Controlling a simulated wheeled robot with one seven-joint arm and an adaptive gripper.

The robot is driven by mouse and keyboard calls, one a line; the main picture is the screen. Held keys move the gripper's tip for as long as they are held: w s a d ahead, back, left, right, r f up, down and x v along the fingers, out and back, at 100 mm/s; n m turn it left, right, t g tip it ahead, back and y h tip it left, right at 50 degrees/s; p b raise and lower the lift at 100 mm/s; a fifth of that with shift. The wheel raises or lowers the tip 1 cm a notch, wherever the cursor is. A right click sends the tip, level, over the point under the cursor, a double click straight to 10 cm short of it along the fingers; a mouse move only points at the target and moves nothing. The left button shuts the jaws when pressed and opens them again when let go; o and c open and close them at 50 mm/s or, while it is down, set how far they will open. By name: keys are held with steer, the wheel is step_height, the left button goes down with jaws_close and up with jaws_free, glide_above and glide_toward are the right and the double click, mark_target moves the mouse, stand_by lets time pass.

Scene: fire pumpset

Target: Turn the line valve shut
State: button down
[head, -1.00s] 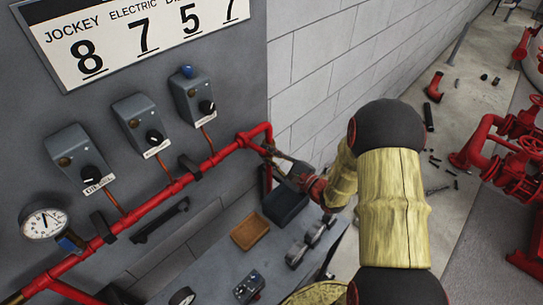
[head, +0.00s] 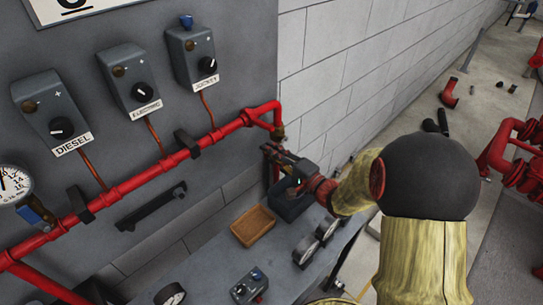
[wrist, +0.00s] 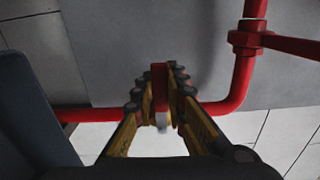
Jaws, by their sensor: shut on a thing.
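A red pipe (head: 150,185) runs along the grey panel and bends at its right end, where a small brass-coloured fitting (head: 278,131) sits. My gripper (head: 271,151) is just below this bend. In the wrist view my gripper (wrist: 160,75) is shut on a narrow red handle (wrist: 160,88), which stands between the two fingers. The red pipe also shows behind the fingers in the wrist view (wrist: 240,85). I take the handle to be the line valve's; its body is mostly hidden by the fingers, and I cannot tell how far it is turned.
Three grey switch boxes, Diesel (head: 55,110), Electric (head: 140,85) and Jockey (head: 192,55), hang above the pipe. A pressure gauge (head: 12,184) and a blue lever (head: 32,214) are at left. Below stands a bench (head: 215,270) with a brown tray (head: 253,226) and a dark bin (head: 292,203).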

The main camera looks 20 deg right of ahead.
steer(key=shift+f, duration=0.3)
steer(key=c, duration=1.8)
jaws_free()
steer(key=shift+o, duration=0.2)
steer(key=shift+r, duration=0.1)
steer(key=v, duration=1.2)
